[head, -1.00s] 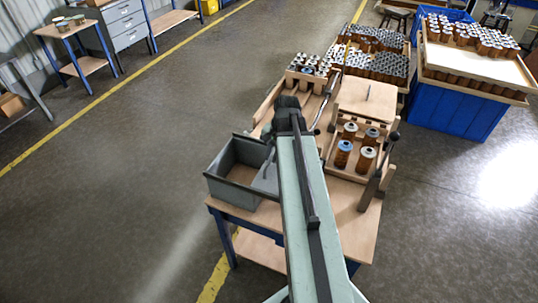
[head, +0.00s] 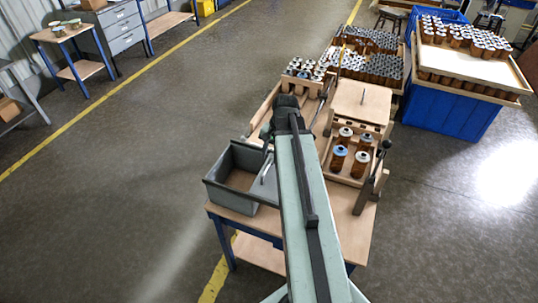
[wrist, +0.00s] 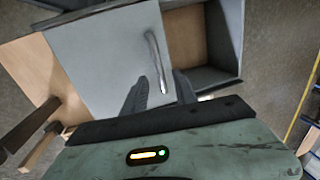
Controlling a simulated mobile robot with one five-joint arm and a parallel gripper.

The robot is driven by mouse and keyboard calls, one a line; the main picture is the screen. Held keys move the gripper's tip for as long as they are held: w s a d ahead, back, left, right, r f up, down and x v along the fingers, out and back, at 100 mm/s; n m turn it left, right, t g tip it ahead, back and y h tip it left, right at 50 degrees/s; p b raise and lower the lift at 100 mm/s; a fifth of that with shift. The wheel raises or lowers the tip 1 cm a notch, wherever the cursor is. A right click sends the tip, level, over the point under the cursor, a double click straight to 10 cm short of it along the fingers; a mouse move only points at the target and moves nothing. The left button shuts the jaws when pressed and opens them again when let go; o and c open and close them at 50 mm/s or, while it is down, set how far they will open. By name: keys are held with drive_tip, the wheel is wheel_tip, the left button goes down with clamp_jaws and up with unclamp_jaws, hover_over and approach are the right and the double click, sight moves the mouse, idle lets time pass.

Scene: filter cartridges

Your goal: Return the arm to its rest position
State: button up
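My gripper (wrist: 160,77) is open in the wrist view, its two dark fingers apart. A silver bar handle (wrist: 154,52) on a flat grey panel (wrist: 100,55) shows between and beyond the fingers; I see no grip on it. The panel lies beside the open part of a grey bin (wrist: 238,35) with a brown floor. In the head view my arm stretches forward over the wooden bench, and the bin (head: 215,195) stands to its left. The gripper's fingers are mostly hidden there by the arm.
A wooden rack with several cartridges (head: 340,158) and a lever (head: 372,178) stand close to the right of my arm. More cartridges (head: 370,65) stand behind. A blue crate (head: 450,115) is at the right.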

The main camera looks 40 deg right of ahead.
drive_tip(key=r, duration=0.1)
drive_tip(key=r+p, duration=0.2)
drive_tip(key=shift+s+d+r, duration=0.2)
drive_tip(key=shift+s, duration=0.05)
drive_tip(key=a+f+n+b, duration=0.2)
drive_tip(key=a+n, duration=0.2)
drive_tip(key=a, duration=0.5)
drive_tip(key=a+f+n+g+b, duration=0.1)
drive_tip(key=a+f+n+b, duration=0.2)
drive_tip(key=a, duration=0.6)
drive_tip(key=a+f+n+h+b, duration=0.1)
drive_tip(key=a+f+n+b, duration=0.1)
drive_tip(key=a, duration=0.7)
drive_tip(key=w+f+n, duration=0.1)
drive_tip(key=n, duration=0.1)
drive_tip(key=shift+a+n+g+b, duration=0.3)
drive_tip(key=shift+a+g, duration=0.1)
